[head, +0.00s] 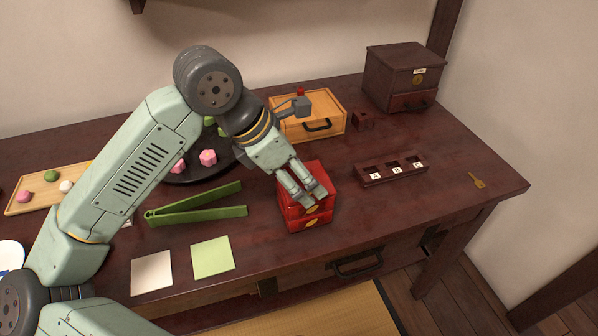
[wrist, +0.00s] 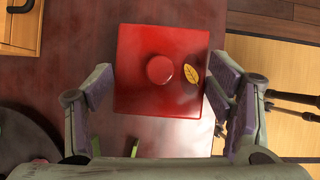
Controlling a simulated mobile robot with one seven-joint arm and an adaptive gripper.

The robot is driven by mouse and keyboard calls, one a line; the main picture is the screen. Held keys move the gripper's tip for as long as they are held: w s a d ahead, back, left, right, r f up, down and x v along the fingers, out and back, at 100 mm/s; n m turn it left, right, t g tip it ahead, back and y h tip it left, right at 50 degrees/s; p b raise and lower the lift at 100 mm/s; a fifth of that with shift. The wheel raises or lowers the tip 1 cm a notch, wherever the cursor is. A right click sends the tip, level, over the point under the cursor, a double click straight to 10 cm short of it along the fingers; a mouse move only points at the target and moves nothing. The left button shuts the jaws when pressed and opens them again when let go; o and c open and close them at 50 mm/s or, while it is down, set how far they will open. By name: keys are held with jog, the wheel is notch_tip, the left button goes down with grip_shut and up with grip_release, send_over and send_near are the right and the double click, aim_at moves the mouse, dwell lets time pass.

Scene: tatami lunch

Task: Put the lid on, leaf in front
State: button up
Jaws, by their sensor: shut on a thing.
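A square red lid (wrist: 140,95) with a round knob (wrist: 159,69) fills the middle of the wrist view. A gold leaf (wrist: 190,68) lies on the lid's right side there, the side towards the table's front edge. My gripper (head: 312,198) is shut on the lid, with one finger on each side of it. In the head view a red box (head: 309,222) with gold marks on its front stands under my gripper near the table's front. The lid is over the box; my fingers partly hide it, and I cannot tell whether it rests fully on it.
Green tongs (head: 195,204) and two paper squares lie left of the box. A dark round tray (head: 190,177) with sweets and a light wooden box (head: 335,122) are behind. A labelled A-B-C rack (head: 390,175), a key (head: 477,180) and a dark chest (head: 395,70) are to the right.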

jog(key=o, duration=1.2)
jog(key=shift+o, duration=0.2)
jog(key=v, duration=1.2)
